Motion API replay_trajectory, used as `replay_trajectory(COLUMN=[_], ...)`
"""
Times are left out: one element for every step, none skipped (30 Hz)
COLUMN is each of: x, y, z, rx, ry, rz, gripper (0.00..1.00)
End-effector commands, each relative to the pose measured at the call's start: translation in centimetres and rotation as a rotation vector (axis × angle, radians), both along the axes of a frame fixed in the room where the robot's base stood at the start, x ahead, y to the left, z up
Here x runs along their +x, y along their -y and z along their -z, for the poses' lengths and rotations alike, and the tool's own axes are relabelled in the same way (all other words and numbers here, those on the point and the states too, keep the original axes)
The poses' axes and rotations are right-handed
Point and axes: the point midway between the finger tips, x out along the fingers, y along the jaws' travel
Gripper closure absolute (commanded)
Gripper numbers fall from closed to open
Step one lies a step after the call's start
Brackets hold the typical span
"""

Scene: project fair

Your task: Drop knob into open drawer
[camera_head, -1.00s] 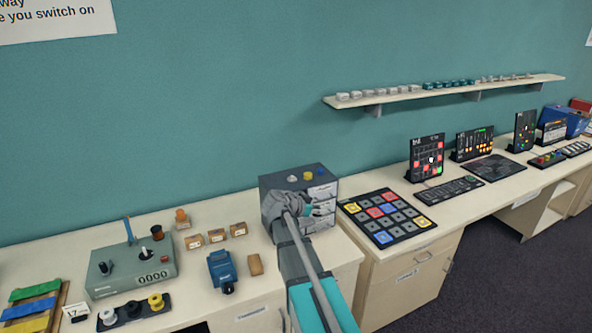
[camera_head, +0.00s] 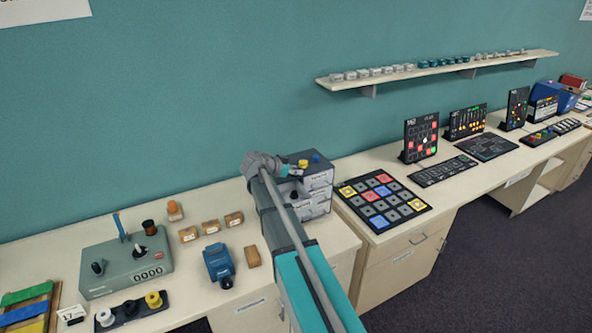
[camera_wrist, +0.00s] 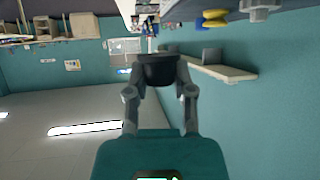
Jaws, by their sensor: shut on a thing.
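My gripper (camera_head: 287,170) is above the left part of the grey drawer unit (camera_head: 318,180), with its fingers toward the unit. In the wrist view my gripper (camera_wrist: 158,62) is shut on a dark, round-edged knob (camera_wrist: 158,72). The knob is hard to make out in the head view. The drawer unit has several labelled light-grey fronts on its right side. My arm covers its left and lower parts, and I cannot tell clearly which drawer is open.
A yellow knob (camera_head: 315,158) sits on top of the unit. A button panel (camera_head: 383,201) stands to its right. A blue device (camera_head: 218,265), small wooden blocks (camera_head: 211,227) and a grey-green console (camera_head: 127,263) are to the left. A wall shelf (camera_head: 440,69) hangs above.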

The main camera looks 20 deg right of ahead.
Motion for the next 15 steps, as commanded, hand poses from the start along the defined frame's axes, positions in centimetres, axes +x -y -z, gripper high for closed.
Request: replay_trajectory(x=[0.0,0.0,0.0,0.0,0.0,0.0,0.0,0.0,0.0,0.0,0.0,0.0,0.0,0.0,0.0], y=[0.0,0.0,0.0,0.0,0.1,0.1,0.1,0.1,0.1,0.1,0.1,0.1,0.1,0.1,0.1], z=[0.1,0.1,0.2,0.3,0.4,0.6,0.7,0.8,1.1,1.3,1.5,1.7,2.0,2.2,2.5], rx=[0.000,0.000,0.000,0.000,0.000,0.000,0.000,0.000,0.000,0.000,0.000,0.000,0.000,0.000,0.000], ry=[0.000,0.000,0.000,0.000,0.000,0.000,0.000,0.000,0.000,0.000,0.000,0.000,0.000,0.000,0.000], rz=[0.000,0.000,0.000,0.000,0.000,0.000,0.001,0.001,0.001,0.001,0.001,0.001,0.001,0.001,0.001], gripper=[0.87,0.87,0.87,0.87,0.87,0.87,0.87,0.87,0.87,0.87,0.87,0.87,0.87,0.87,0.87])
